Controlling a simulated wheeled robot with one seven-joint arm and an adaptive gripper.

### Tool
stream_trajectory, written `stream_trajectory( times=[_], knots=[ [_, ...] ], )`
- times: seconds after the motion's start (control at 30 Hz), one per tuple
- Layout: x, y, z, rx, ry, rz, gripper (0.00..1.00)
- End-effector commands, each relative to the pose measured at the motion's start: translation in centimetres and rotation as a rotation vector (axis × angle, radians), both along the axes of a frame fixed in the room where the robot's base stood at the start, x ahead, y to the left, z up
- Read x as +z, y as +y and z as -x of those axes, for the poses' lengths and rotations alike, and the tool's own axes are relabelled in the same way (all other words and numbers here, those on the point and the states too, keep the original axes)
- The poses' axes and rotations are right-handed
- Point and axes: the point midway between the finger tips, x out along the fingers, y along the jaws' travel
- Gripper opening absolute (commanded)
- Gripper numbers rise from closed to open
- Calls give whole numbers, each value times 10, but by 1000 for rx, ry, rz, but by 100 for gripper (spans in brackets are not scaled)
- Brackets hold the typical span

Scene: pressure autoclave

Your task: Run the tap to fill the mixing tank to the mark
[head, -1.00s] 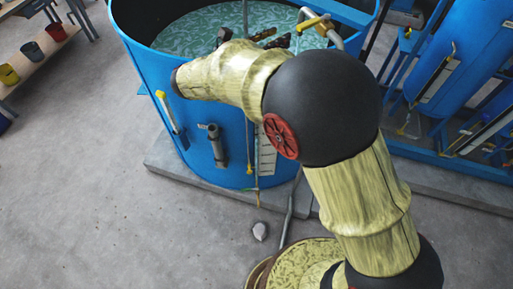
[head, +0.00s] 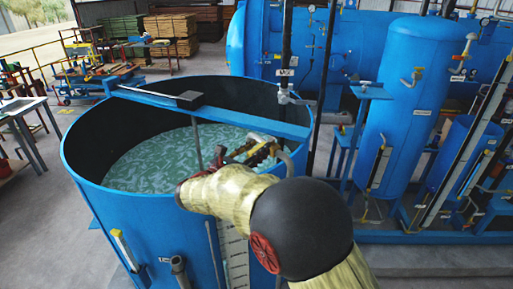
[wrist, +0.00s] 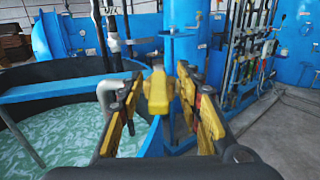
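The mixing tank (head: 82,168) is a large round blue tub with pale green, rippled water (head: 150,160) inside. A white marked scale (head: 235,258) runs down its outer wall, partly behind my arm. My gripper (head: 258,152) is over the tank's near right rim. In the wrist view my gripper (wrist: 163,118) has its yellow-and-black fingers spread apart. The tap's yellow handle (wrist: 157,92) shows in the gap between them, with no clear contact. The curved grey tap pipe (wrist: 106,92) shows beside the left finger and also in the head view (head: 287,162). The water's level against the mark cannot be read.
A blue beam (head: 230,118) crosses the tank top. A dark vertical pipe (head: 287,45) stands behind it. A blue upright vessel (head: 415,90) with gauges and piping stands at the right. Tables with tools are at the left.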

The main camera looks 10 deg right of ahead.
Motion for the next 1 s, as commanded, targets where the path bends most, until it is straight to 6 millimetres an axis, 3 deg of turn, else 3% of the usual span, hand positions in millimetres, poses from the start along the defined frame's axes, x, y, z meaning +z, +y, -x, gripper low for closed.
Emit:
stream_trajectory(
  times=[0.3, 0.9, 1.0],
  knots=[
    [-1, -2, -2, 1, 1, 1, 34],
    [-1, -2, -2, 1, 1, 1, 0],
    [0, -2, -2, 1, 1, 1, 0]
  ],
)
